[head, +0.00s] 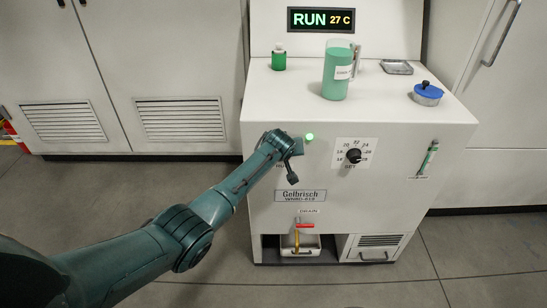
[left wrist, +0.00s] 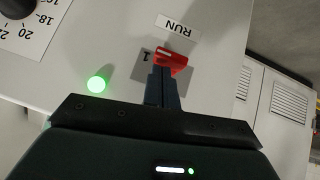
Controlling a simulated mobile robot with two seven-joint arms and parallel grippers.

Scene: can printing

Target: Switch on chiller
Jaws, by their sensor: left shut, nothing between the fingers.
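The chiller (head: 365,220) is a white cabinet with a display (head: 321,20) reading RUN 27 C. A green lamp (head: 309,137) is lit on its front; it also glows in the left wrist view (left wrist: 96,84). A red switch handle (left wrist: 171,58) lies beside a plate marked 1, near a RUN label (left wrist: 178,27); my gripper hides it in the head view. My left gripper (left wrist: 163,74) is shut and empty, its fingertips right at the red handle. I cannot tell whether they touch. My right gripper is not in view.
A black temperature dial (head: 353,156) sits right of the lamp. Below are a red-handled drain valve (head: 305,225) and a tray (head: 312,246). On top stand a green bottle (head: 279,61), a green-filled jug (head: 336,75), a metal dish (head: 397,67) and a blue-lidded pot (head: 428,95).

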